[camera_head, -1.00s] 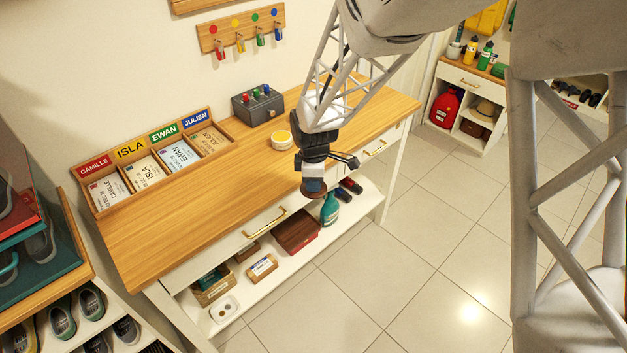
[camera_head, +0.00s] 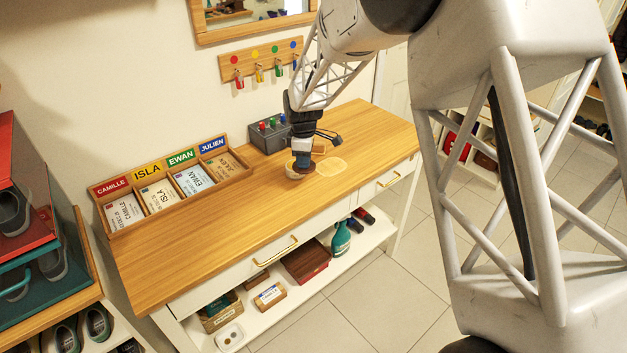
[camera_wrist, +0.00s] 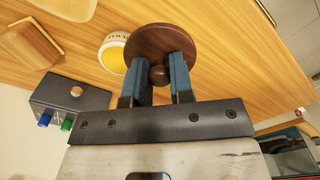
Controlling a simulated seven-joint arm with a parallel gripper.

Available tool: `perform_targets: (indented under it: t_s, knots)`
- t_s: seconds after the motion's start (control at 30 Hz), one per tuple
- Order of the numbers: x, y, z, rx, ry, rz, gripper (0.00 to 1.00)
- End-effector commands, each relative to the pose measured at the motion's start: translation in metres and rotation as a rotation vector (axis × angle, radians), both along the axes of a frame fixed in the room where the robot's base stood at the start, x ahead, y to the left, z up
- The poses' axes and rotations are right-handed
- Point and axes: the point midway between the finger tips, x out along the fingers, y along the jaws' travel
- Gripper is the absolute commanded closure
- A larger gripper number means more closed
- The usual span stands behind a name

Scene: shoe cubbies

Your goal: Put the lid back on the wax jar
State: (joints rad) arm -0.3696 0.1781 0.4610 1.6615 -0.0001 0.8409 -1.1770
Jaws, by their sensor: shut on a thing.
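My gripper (camera_head: 302,157) is shut on a round dark-brown wooden lid (camera_wrist: 170,45). In the wrist view, the blue fingertips (camera_wrist: 158,78) pinch its small knob. The wax jar (camera_wrist: 112,56), pale-walled with yellow showing, stands on the bench just left of the lid in that view. The lid is off to one side of the jar in the wrist view; the exact gap cannot be told.
A grey box with coloured knobs (camera_head: 268,136) stands behind the gripper. A pale round patch (camera_head: 326,166) and a wooden block (camera_wrist: 28,45) are close by. A wooden tray of name cards (camera_head: 112,234) is at the left. The bench front (camera_head: 210,250) is clear.

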Motion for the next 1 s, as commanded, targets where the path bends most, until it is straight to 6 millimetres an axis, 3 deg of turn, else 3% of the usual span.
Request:
perform_targets:
  t_s: [0.2,0.4,1.0]
  knots:
    - [0.047,0.024,0.01,0.0,0.0,-0.007,1.0]
    - [0.069,0.035,0.015,0.0,0.0,-0.011,1.0]
    - [0.074,0.038,0.015,0.0,0.0,-0.012,1.0]
